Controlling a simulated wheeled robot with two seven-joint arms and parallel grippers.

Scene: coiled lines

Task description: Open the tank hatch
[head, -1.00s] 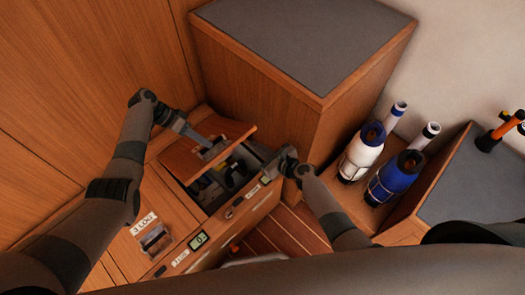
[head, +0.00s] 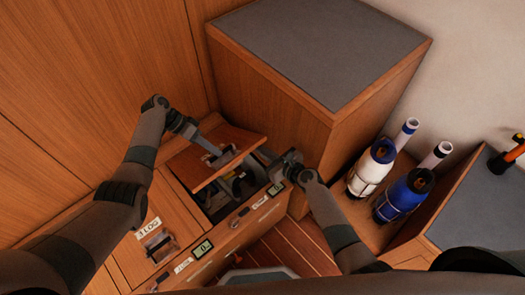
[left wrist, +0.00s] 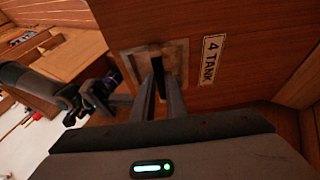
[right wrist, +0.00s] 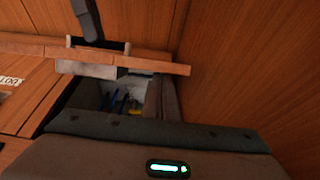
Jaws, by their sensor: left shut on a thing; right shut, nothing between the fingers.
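The wooden tank hatch (head: 240,143) is raised and tilted over its opening in the head view. In the left wrist view the hatch (left wrist: 245,75) bears a "4 TANK" label (left wrist: 212,58) beside a recessed handle plate. My left gripper (head: 214,151) is shut on the hatch's handle (left wrist: 156,58). My right gripper (head: 272,170) is shut and empty at the right side of the opening, below the raised hatch edge. The dark opening (right wrist: 88,97) shows under the hatch in the right wrist view, with blue and yellow items inside.
A closed "3 LOG" hatch (head: 160,243) lies nearer me on the same bench. A tall grey-topped cabinet (head: 320,45) stands close behind and right of the opening. White (head: 370,170) and blue (head: 403,196) bottle-like objects stand right. Slatted wooden floor (head: 300,245) lies below the bench front.

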